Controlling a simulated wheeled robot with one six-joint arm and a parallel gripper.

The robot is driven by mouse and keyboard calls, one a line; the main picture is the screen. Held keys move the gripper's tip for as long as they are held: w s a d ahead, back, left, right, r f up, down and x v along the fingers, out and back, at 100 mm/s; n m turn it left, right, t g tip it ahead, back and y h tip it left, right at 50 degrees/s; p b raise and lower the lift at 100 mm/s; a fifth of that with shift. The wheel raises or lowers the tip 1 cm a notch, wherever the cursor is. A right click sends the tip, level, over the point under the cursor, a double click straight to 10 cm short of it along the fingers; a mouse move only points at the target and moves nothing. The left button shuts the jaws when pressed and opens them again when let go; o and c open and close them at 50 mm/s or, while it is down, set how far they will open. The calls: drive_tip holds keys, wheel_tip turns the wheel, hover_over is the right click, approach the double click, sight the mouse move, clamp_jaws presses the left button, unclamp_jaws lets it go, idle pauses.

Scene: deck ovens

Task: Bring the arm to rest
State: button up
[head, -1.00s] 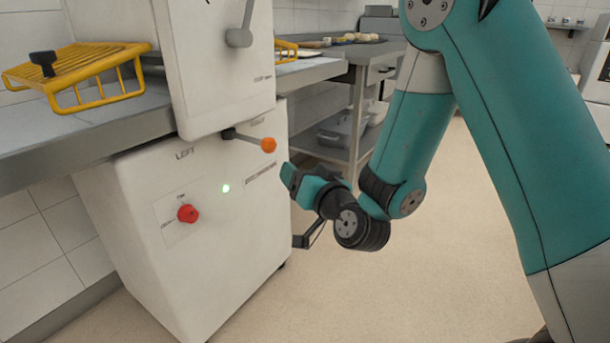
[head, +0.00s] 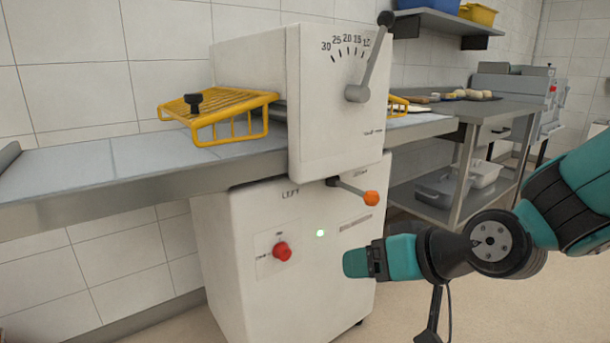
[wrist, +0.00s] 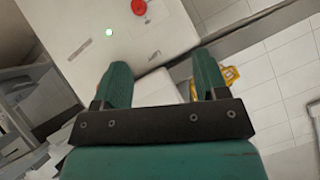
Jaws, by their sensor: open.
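My gripper (head: 358,263) is at the right in the head view, in front of the white machine's lower cabinet (head: 235,245). It points left, below the orange-knobbed lever (head: 371,198). In the wrist view my gripper (wrist: 160,85) shows two teal fingers set apart with nothing between them. The cabinet (wrist: 85,20) lies beyond the fingers there, tilted in the picture. I cannot tell the exact gap between the gripper and the cabinet.
The machine has a red knob (head: 282,251), a green light (head: 320,233) and a dial lever (head: 370,70). A yellow guard (head: 228,105) stands over the long bed (head: 70,178) at left. A steel table (head: 480,110) stands behind at right. Floor shows at lower right.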

drive_tip(key=s+d+r+n+g+h, duration=0.15)
drive_tip(key=s+g, duration=0.25)
drive_tip(key=s, duration=0.5)
drive_tip(key=s+d+r+n+g+h, duration=0.1)
drive_tip(key=s+d+n+g+h, duration=0.2)
drive_tip(key=s, duration=0.5)
wheel_tip(320, 180, up, 28)
drive_tip(key=m+p, duration=0.1)
drive_tip(key=p, duration=2.7)
drive_tip(key=shift+s+g+y+p, duration=0.25)
drive_tip(key=shift+g+y+p, duration=0.05)
drive_tip(key=shift+g+y, duration=0.1)
drive_tip(key=shift+d, duration=0.1)
